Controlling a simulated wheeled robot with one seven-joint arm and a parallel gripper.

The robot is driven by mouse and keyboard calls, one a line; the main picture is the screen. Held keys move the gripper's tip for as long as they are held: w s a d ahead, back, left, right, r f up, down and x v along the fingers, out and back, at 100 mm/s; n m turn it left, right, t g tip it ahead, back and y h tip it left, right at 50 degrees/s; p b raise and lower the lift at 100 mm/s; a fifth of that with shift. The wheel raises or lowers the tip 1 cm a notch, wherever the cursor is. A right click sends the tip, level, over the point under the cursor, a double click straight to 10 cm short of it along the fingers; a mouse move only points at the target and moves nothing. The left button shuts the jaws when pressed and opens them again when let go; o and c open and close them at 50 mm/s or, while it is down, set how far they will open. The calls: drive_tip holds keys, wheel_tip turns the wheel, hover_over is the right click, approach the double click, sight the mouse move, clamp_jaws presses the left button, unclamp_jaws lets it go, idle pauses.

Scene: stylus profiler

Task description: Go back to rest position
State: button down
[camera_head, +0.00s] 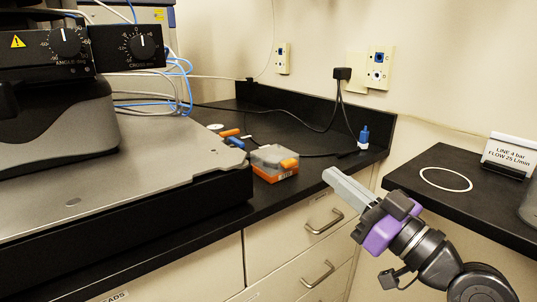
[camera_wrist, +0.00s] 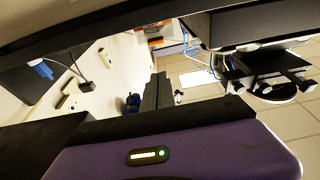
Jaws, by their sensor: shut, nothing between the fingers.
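My gripper (camera_head: 331,177) is in the right half of the head view, with grey fingers and a purple body. Its fingers are together and hold nothing. It is in front of the black counter's edge, near the drawers, and points up and to the left. In the wrist view the dark fingers (camera_wrist: 157,90) show in the middle, above the purple housing.
The black counter (camera_head: 300,130) holds an orange-and-clear box (camera_head: 274,163) and a blue-capped item (camera_head: 363,138). The instrument's grey base (camera_head: 110,185) fills the left. A lower black shelf (camera_head: 440,165) with a white ring (camera_head: 446,188) and a sign (camera_head: 510,154) is at right.

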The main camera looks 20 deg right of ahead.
drive_tip(key=s+a+f+m+g+h, duration=0.1)
drive_tip(key=s+f+m+h, duration=0.25)
drive_tip(key=f, duration=0.55)
drive_tip(key=s+a+f+m+h, duration=0.1)
drive_tip(key=s+f+m+h, duration=0.25)
drive_tip(key=f, duration=0.55)
drive_tip(key=s+a+f+g, duration=0.1)
drive_tip(key=s+f, duration=0.4)
drive_tip(key=s, duration=0.3)
drive_tip(key=s+a+f+g, duration=0.2)
drive_tip(key=s+f, duration=0.3)
drive_tip(key=s, duration=0.3)
drive_tip(key=s+a+n, duration=0.2)
drive_tip(key=s+n, duration=0.1)
drive_tip(key=s, duration=0.9)
wheel_tip(320, 180, up, 20)
drive_tip(key=p, duration=2)
drive_tip(key=shift+d+r+g+y, duration=0.15)
drive_tip(key=shift+d+g+y, duration=0.15)
drive_tip(key=shift+g, duration=0.1)
